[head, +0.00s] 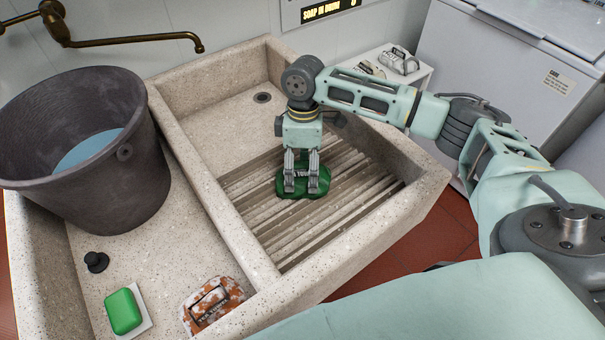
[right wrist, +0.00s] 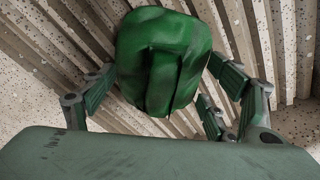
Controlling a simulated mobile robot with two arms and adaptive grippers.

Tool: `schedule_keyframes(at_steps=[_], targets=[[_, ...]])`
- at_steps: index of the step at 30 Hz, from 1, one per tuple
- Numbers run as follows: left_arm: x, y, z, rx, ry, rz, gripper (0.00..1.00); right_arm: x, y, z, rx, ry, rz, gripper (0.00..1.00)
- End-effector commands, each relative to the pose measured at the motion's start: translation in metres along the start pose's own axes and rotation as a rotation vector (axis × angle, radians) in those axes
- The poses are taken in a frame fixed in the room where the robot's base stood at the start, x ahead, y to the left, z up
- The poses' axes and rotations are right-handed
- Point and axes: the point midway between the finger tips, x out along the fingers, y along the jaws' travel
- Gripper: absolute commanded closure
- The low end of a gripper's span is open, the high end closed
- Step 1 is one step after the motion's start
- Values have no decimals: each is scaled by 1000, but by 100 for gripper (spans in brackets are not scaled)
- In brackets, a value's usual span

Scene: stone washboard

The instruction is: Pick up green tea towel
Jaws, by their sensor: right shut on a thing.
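The green tea towel (head: 318,183) lies bunched on the ribbed washboard (head: 262,232) in the right basin. My right gripper (head: 303,188) points down and is shut on the towel. In the right wrist view the towel (right wrist: 165,60) is a crumpled lump between the fingers of my right gripper (right wrist: 160,100), with the grey ribs behind it. Whether the towel still touches the ribs is hard to tell. My left gripper is not in view.
A dark bucket (head: 125,165) of water stands in the left basin. A green soap bar (head: 123,311) and a brown-white brush-like block (head: 212,304) lie at the front. A stone divider (head: 205,185) separates the basins. A brass tap (head: 130,41) hangs at the back.

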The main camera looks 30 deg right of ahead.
Motion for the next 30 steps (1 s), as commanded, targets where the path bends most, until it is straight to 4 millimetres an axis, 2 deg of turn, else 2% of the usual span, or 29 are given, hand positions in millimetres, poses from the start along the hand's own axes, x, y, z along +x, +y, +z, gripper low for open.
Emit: schedule_keyframes(at_steps=[5, 15, 18, 22, 30], targets=[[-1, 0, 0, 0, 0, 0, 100, -11, -1, -1, 0, 4, 2, 55], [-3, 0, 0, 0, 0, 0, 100, -75, -11, -1, 0, 3, 3, 55], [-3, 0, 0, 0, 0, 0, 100, -89, -13, -1, -1, 3, 1, 55], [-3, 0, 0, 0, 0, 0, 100, -98, -15, -1, 0, 1, 1, 55], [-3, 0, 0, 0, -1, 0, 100, -100, -16, 0, 0, 1, 0, 55]])
